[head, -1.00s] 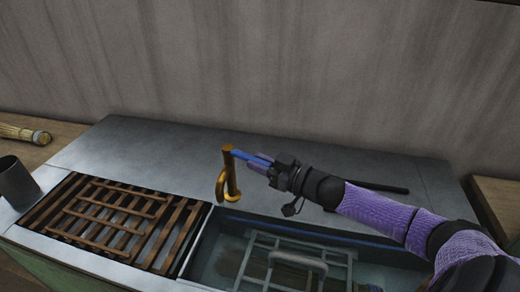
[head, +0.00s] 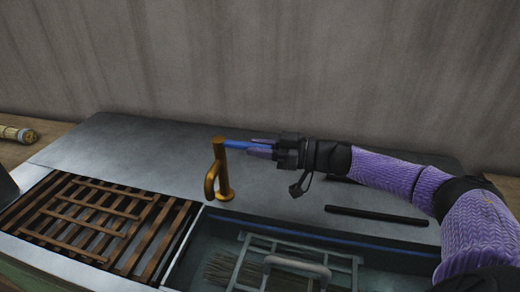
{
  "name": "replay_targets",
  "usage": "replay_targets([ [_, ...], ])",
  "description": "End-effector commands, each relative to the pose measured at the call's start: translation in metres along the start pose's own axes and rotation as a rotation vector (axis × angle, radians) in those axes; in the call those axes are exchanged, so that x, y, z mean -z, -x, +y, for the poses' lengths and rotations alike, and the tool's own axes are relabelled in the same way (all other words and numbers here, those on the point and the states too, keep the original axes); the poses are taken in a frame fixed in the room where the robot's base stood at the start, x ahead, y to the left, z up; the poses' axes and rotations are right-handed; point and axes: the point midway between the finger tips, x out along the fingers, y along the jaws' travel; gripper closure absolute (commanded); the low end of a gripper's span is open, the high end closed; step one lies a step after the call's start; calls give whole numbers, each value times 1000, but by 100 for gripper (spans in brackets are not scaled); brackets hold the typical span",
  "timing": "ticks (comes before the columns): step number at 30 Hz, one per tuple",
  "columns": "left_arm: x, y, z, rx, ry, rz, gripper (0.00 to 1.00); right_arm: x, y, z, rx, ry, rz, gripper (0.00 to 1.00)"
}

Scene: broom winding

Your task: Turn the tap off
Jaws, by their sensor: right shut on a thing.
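The brass tap (head: 219,172) stands upright on the grey metal counter behind the sink, with its curved spout toward the front left. My right gripper (head: 240,147) comes in from the right with its blue fingers level. It is shut on the upper part of the tap, just below its top. The fingers partly hide that part, so I cannot tell the lever from the post. I see no running water. My left gripper is out of view.
The sink (head: 190,262) holds a grey rack (head: 300,248) and a bristly brush end (head: 232,268). A brown slatted grate (head: 95,220) lies to its left. A black rod (head: 375,215) lies on the counter (head: 120,150) below my arm. A broom-like bundle (head: 18,134) is far left.

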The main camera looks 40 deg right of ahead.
Motion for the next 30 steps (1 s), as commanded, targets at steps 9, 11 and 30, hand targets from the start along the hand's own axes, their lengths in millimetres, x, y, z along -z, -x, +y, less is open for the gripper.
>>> replay_targets([
  [9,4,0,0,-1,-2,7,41,2,0,0,-1,2,3,42],
  [11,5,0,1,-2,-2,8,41,1,0,0,-1,1,3,38],
  [30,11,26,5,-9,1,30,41,3,74,0,-2,0,-3,38],
])
